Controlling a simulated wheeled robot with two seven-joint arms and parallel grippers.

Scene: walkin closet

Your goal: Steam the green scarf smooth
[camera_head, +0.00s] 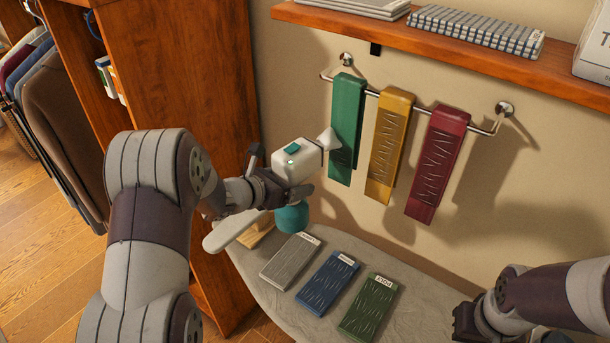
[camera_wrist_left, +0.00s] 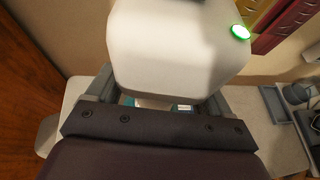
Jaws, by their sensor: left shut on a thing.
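The green scarf (camera_head: 346,110) hangs at the left end of a wall rail. Its upper part looks smooth; a few crease marks show lower down, partly hidden by the nozzle. My left gripper (camera_head: 268,185) is shut on a white steamer (camera_head: 297,163) with a teal button and teal tank (camera_head: 292,217). The nozzle points right at the scarf's left edge, very close; I cannot tell if it touches. In the left wrist view the steamer (camera_wrist_left: 180,50) fills the jaws and a green light is lit. My right gripper (camera_head: 470,322) is low at the right, its jaws unclear.
A creased yellow scarf (camera_head: 389,145) and a creased red scarf (camera_head: 437,165) hang on the same rail (camera_head: 482,130). Folded grey (camera_head: 290,262), blue (camera_head: 327,283) and dark green (camera_head: 368,308) cloths lie on the padded board (camera_head: 420,298). A wooden shelf (camera_head: 450,55) runs above.

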